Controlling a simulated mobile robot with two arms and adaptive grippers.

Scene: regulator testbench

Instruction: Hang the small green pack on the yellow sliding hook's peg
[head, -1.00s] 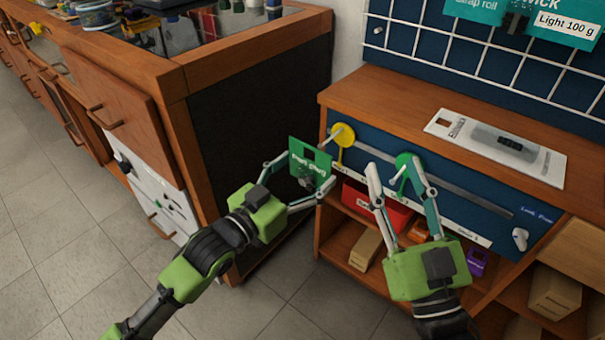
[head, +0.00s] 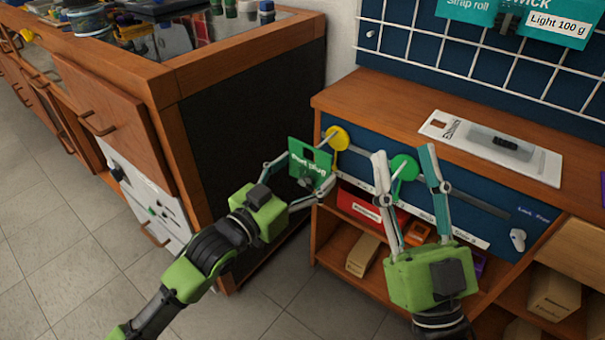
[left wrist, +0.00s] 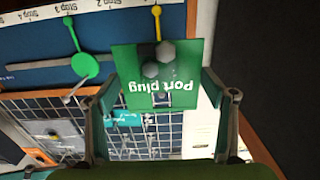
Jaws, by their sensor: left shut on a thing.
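The small green pack (head: 310,167), labelled "Port plug", hangs upright in the grip of my left gripper (head: 299,178), with one finger at each side edge. In the left wrist view the pack (left wrist: 140,112) appears upside down with grey plugs on its face. In the left wrist view the yellow hook's stem (left wrist: 157,24) runs down behind the pack's edge. Contact cannot be told. My right gripper (head: 406,150) is open, with its fingers either side of the green hook (head: 404,168).
The hooks sit on a grey rail (head: 480,198) across the blue panel. Below are shelves with a red box (head: 368,208) and cardboard boxes (head: 362,254). A dark-sided wooden cabinet (head: 255,130) stands close left of the pack. A grey-and-white package (head: 494,146) lies on top.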

